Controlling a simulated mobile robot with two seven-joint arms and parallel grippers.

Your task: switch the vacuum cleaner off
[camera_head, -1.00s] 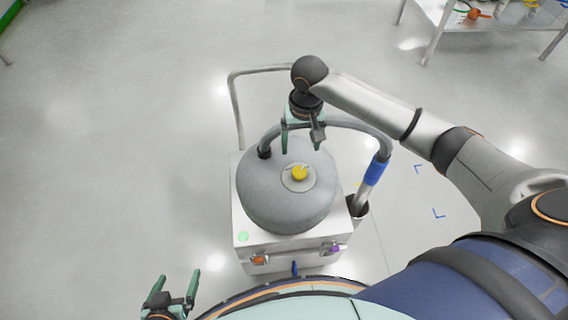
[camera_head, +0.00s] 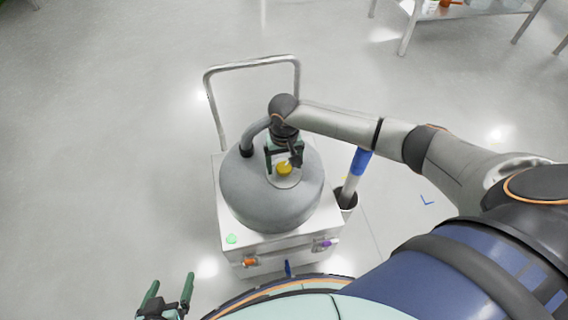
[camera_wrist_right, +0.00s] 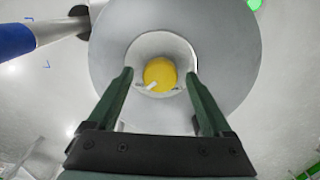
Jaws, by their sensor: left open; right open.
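The vacuum cleaner has a grey domed drum (camera_head: 255,205) on a white box-shaped cart (camera_head: 226,222). A round yellow knob (camera_head: 284,169) sits on a pale disc on top of the drum. In the right wrist view the knob (camera_wrist_right: 160,74) has a small white mark at its lower left. My right gripper (camera_head: 284,160) is open above the knob. In the right wrist view its fingers (camera_wrist_right: 160,80) stand on either side of the knob, apart from it. My left gripper (camera_head: 170,285) is open and empty at the bottom left, well away from the vacuum.
A metal push handle (camera_head: 252,64) rises behind the cart. A hose leaves the drum, and a blue-banded wand (camera_head: 360,162) stands in a holder at its right. An orange fitting (camera_head: 250,262) and a purple fitting (camera_head: 325,243) are on the front. A table (camera_head: 405,40) stands far right. Floor at left is clear.

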